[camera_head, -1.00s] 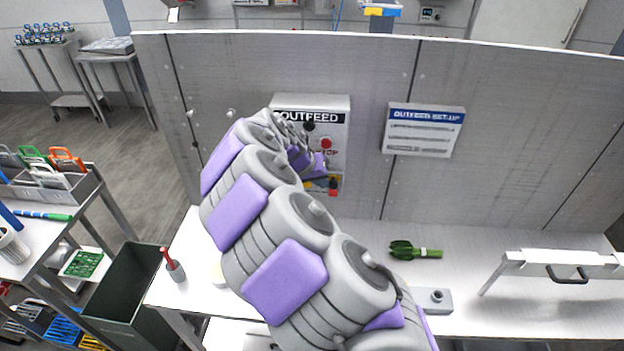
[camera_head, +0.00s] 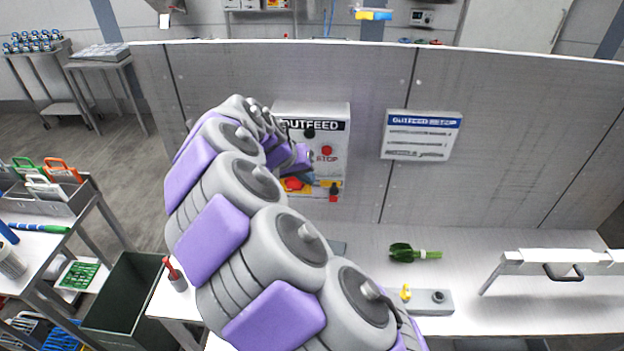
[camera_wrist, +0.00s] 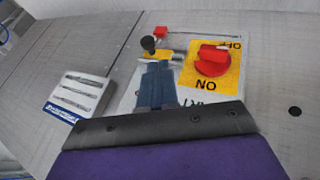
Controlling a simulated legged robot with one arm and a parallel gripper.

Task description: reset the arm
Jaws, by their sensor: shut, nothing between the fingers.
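My arm arches up from the bottom of the head view. My gripper (camera_wrist: 156,68) is at its far end, in front of the OUTFEED panel (camera_head: 338,115). In the wrist view its fingers are together and empty, pointing at the panel face. A red rotary knob (camera_wrist: 211,61) on a yellow ON/OFF plate (camera_wrist: 225,78) is beside the fingertips, apart from them in the picture. The knob also shows in the head view (camera_head: 293,183), just below the gripper. The fingertips are hard to make out in the head view.
The panel has a red STOP button (camera_head: 326,151). A sign (camera_head: 421,135) hangs to its right. On the bench (camera_head: 480,280) are a green bundle (camera_head: 413,252), a grey control box (camera_head: 437,301), a red-topped holder (camera_head: 175,276) and a handled white bar (camera_head: 563,264). A dark bin (camera_head: 125,300) stands left.

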